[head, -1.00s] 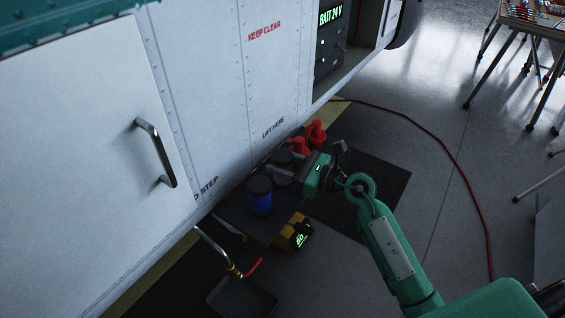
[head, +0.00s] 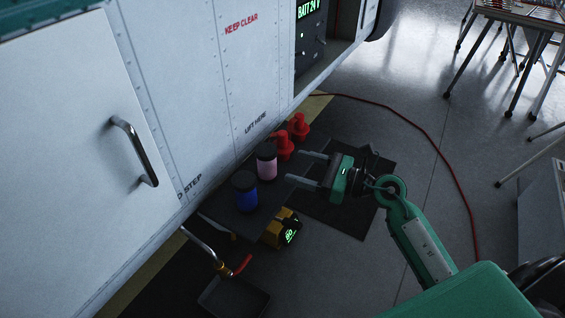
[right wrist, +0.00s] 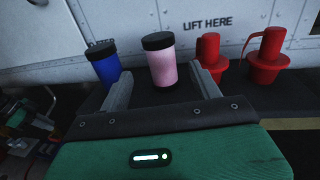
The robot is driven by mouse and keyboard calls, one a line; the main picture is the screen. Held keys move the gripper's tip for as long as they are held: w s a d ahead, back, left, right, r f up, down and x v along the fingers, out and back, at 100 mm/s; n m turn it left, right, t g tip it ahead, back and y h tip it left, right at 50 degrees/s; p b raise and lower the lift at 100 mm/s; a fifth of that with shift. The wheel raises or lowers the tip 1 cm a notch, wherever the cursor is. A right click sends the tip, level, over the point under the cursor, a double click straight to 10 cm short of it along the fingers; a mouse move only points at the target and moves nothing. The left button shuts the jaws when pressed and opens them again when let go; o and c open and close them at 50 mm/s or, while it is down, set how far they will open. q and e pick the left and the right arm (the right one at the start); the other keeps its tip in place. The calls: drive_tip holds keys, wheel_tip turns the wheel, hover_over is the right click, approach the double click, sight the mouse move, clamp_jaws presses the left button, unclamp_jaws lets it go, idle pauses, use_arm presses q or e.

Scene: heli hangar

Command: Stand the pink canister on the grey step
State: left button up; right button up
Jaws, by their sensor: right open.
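The pink canister (head: 267,164) with a black lid stands upright on the dark grey step (head: 222,212) beside the helicopter's white side. It also shows in the right wrist view (right wrist: 161,62), beyond the fingers and apart from them. My right gripper (head: 302,168) is open and empty, just to the right of the pink canister, its fingers pointing toward it. In the right wrist view the open fingers (right wrist: 161,88) spread to either side below the canister. My left gripper is not in view.
A blue canister (head: 246,192) stands left of the pink one. Two red objects (head: 284,147) stand behind it, near the hull. A yellow device (head: 281,229) with a green display sits in front of the step. A dark tray (head: 233,297) lies at the bottom. A red hose crosses the floor.

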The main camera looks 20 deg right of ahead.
drive_tip(key=s+d+r+m+t+h, duration=0.1)
drive_tip(key=d+r+m+t+h, duration=0.1)
drive_tip(key=m+t, duration=0.35)
drive_tip(key=s+d+r+m+t+h, duration=0.1)
drive_tip(key=d+r+m+t+h, duration=0.15)
drive_tip(key=m, duration=0.65)
drive_tip(key=s+d+f+m+g+h, duration=0.1)
drive_tip(key=d+f+m+h, duration=0.1)
drive_tip(key=f+m+h, duration=0.5)
drive_tip(key=s+d+f+m+g+h, duration=0.15)
drive_tip(key=m+h, duration=0.35)
drive_tip(key=m, duration=0.7)
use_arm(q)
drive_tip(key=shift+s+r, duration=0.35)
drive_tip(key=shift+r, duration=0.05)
use_arm(e)
drive_tip(key=s+a+f+m+g+y, duration=0.2)
drive_tip(key=s+a+f+m+g, duration=0.3)
drive_tip(key=s+f+g, duration=0.2)
drive_tip(key=s+a+f+m+g+y, duration=0.2)
drive_tip(key=s+a+f+m+g, duration=0.3)
drive_tip(key=s+f, duration=0.4)
drive_tip(key=s+g, duration=0.1)
drive_tip(key=s, duration=0.2)
drive_tip(key=shift+s+a+f+g, duration=0.15)
drive_tip(key=shift+s+f+g, duration=0.05)
drive_tip(key=shift+g, duration=0.15)
